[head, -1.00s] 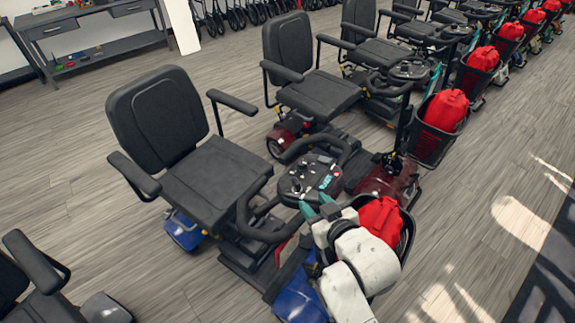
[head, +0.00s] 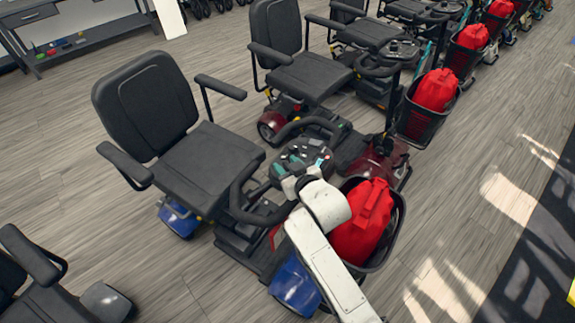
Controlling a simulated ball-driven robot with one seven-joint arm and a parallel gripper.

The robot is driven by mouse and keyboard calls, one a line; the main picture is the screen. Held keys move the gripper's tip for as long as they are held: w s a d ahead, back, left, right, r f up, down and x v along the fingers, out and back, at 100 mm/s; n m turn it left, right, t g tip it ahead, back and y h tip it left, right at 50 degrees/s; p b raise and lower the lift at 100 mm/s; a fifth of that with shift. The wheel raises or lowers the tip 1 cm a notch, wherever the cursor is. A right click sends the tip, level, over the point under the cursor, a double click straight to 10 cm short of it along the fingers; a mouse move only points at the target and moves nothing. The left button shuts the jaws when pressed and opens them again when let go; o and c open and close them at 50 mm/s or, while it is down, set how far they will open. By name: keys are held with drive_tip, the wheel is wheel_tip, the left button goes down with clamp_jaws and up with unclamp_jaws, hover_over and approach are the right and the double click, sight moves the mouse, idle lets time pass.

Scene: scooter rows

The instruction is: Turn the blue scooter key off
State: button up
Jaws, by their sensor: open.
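The blue scooter (head: 294,287) stands in the middle front, with a black seat, blue front and rear body panels and a dark control console (head: 285,168) between its looped handlebars. My white arm reaches up from the bottom over its front. My gripper (head: 306,162) is over the console, with teal fingertips apart and nothing seen between them. I cannot tell whether they touch the console. The key is too small or hidden to make out.
A black front basket with a red bag (head: 362,222) sits right beside my arm. A red scooter (head: 378,160) stands close behind, with more scooters in a row. Another black seat (head: 35,262) is at lower left. Open floor lies to the right.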

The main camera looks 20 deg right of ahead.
clamp_jaws()
idle(0.5)
